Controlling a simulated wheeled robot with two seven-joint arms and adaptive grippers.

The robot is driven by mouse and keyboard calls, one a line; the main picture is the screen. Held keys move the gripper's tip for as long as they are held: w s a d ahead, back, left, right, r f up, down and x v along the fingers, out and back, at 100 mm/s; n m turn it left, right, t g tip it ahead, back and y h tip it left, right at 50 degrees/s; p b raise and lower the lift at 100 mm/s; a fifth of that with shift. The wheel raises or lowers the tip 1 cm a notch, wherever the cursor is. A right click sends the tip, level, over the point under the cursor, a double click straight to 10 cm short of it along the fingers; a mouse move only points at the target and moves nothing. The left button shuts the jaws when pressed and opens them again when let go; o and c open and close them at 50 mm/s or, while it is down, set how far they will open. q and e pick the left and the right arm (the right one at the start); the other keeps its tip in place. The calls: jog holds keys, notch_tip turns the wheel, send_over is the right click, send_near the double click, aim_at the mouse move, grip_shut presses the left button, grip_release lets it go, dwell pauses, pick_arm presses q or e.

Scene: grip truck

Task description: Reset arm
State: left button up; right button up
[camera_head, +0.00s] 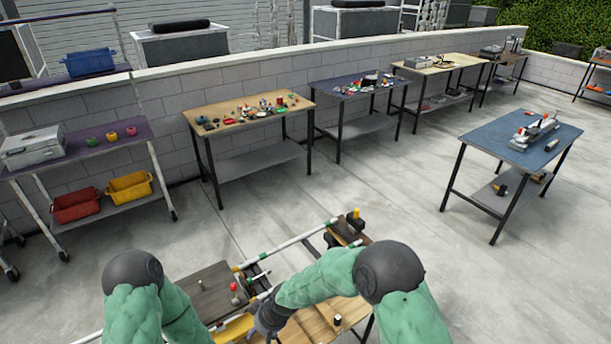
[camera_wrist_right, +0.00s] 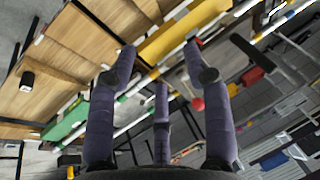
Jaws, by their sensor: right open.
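My right gripper (camera_head: 268,318) hangs over the wooden workbench (camera_head: 318,322) at the bottom of the head view, partly hidden by my right arm. In the right wrist view its three purple-grey fingers (camera_wrist_right: 160,62) are spread, with nothing between them. A yellow piece (camera_head: 233,328) lies beside the gripper in the head view. It also shows beyond the fingertips in the wrist view (camera_wrist_right: 178,34), apparently apart from them. My left arm shows at the lower left of the head view, but its gripper is not visible.
White rails (camera_head: 285,245) cross the workbench. A dark board (camera_head: 212,290) with a red knob (camera_head: 233,287) lies left of the gripper. A small black cylinder (camera_head: 337,320) stands to the right. Several tables line the wall; a blue table (camera_head: 490,140) stands right. Floor between is clear.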

jog(key=s+d+f+m+b, duration=0.2)
jog(key=s+d+f+b, duration=0.15)
jog(key=d+f, duration=0.4)
jog(key=s+d+f+m+b, duration=0.3)
jog(key=s+d+f, duration=0.1)
jog(key=d+f, duration=0.4)
jog(key=s+d+f+m+b, duration=0.4)
jog(key=s+d+f, duration=0.3)
jog(key=s, duration=0.3)
jog(key=shift+s+d+f+g+b, duration=0.2)
jog(key=shift+d+f+g+b, duration=0.1)
jog(key=shift+f+g, duration=0.15)
